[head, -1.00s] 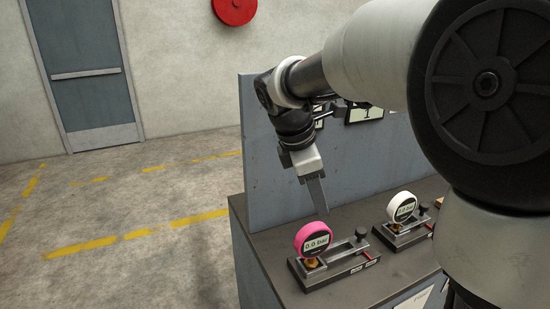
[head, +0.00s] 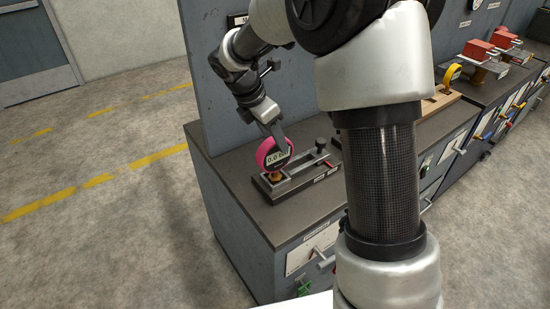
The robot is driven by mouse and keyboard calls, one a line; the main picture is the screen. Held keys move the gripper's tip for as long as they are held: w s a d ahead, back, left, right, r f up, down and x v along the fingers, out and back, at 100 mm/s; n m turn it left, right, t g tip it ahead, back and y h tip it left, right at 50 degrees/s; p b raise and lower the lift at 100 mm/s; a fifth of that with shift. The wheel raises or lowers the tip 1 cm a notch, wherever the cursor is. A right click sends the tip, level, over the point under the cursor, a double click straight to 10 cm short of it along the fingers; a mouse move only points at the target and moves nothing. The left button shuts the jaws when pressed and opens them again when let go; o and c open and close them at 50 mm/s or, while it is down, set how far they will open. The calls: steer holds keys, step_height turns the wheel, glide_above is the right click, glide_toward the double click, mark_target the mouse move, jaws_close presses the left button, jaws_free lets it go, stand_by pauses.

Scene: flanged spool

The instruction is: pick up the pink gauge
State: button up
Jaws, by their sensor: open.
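The pink gauge (head: 263,152) is a round dial with a pink rim and a display reading about 0.0 bar. It stands upright on a brass fitting at the left end of a dark test block (head: 297,178) on the bench. My gripper (head: 278,140) is right at the gauge, pointing down from above, with a finger overlapping the upper right of its face. It is open. I cannot tell whether the fingers touch the gauge, and the far finger is hidden.
The bench top (head: 225,165) is free left of the block. A grey upright panel (head: 203,90) stands behind. My arm hides the bench to the right of the block. Farther right are a yellow ring (head: 452,76) on a wooden block and red blocks (head: 478,49).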

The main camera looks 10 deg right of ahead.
mark_target(275, 161)
steer(key=shift+b+x, duration=0.35)
steer(key=shift+x, duration=2.35)
steer(key=shift+s+a, duration=0.1)
jaws_close()
